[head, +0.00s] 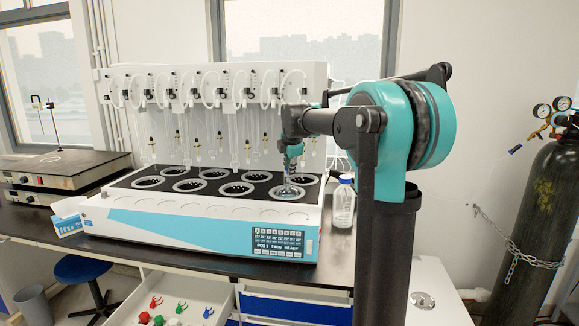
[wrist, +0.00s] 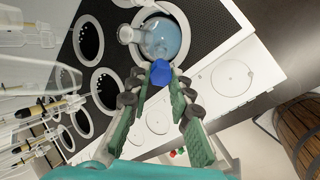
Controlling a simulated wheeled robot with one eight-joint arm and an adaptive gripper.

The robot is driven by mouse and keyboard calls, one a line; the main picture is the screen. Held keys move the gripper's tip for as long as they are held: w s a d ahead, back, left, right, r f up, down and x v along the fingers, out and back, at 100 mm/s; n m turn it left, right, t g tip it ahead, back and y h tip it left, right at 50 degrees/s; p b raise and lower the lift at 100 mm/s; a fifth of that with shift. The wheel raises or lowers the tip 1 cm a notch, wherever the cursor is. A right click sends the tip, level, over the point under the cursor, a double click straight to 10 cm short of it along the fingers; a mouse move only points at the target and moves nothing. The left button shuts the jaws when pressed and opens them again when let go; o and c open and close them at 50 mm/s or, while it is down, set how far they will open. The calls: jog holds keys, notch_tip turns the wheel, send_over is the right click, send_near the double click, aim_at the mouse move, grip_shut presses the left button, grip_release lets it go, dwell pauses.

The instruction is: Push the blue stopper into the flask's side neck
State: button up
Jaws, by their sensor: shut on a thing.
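The clear round flask (head: 287,191) sits in the front right well of the distiller in the head view. It holds bluish liquid and also shows at the top of the wrist view (wrist: 163,40), with one glass neck (wrist: 127,34) pointing left. My gripper (wrist: 159,82) is shut on the blue stopper (wrist: 158,71), held between the fingertips at the flask's near edge. My gripper (head: 293,155) is right above the flask in the head view. The stopper hides what lies beneath it, so I cannot tell whether it touches or enters the side neck.
The distiller (head: 180,222) has several empty wells and glass tubes hanging behind. A blue-capped bottle (head: 343,203) stands close to its right. An open drawer (head: 170,292) below holds colored clips. A gas cylinder (head: 537,215) stands far right.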

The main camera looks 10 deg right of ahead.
jog(key=shift+x, duration=1.75)
jog(key=shift+x, duration=1.35)
dwell(0.5)
jog(key=o, duration=0.8)
jog(key=shift+c, duration=0.2)
jog(key=v, duration=1.2)
